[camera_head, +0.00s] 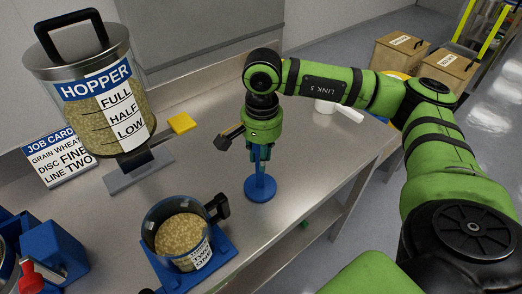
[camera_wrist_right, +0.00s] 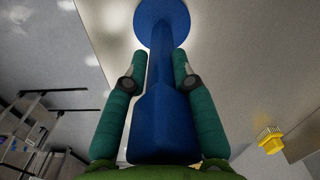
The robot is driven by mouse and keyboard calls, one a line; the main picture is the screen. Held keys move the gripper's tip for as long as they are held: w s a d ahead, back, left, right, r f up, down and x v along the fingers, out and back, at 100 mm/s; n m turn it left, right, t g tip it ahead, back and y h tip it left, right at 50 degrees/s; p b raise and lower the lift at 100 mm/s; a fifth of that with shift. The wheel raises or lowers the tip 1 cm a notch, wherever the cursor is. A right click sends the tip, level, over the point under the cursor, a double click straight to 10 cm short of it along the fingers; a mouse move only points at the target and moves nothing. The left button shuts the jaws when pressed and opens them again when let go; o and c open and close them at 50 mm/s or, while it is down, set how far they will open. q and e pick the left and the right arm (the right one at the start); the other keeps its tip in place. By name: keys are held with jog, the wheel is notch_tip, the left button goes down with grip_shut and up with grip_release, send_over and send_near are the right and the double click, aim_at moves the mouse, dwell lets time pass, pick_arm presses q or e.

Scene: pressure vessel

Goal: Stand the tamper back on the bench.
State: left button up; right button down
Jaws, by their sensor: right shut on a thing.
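The tamper is blue with a thick handle, a slim stem and a flat round foot (camera_head: 260,188). It stands upright, foot down, over the right part of the metal bench (camera_head: 215,160) in the head view. My right gripper (camera_head: 260,155) comes from above and is shut on the tamper's handle. In the right wrist view, my right gripper (camera_wrist_right: 155,75) has its green fingers along both sides of the tamper (camera_wrist_right: 158,110), with the foot beyond the fingertips. I cannot tell whether the foot touches the bench. My left gripper does not show.
A cup of grain (camera_head: 180,235) on a blue stand (camera_head: 222,248) is left of the tamper. The hopper (camera_head: 100,95), job card (camera_head: 60,158) and a yellow brush (camera_head: 182,122) are farther left and back. A white item (camera_head: 325,106) lies behind. The bench's front edge is close.

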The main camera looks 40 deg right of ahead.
jog(key=shift+f+b, duration=0.15)
jog(key=shift+b, duration=0.15)
jog(key=c, duration=1)
grip_release()
notch_tip(320, 180, up, 12)
jog(key=shift+f+b, duration=0.15)
jog(key=shift+b, duration=0.95)
jog(key=shift+r, duration=0.35)
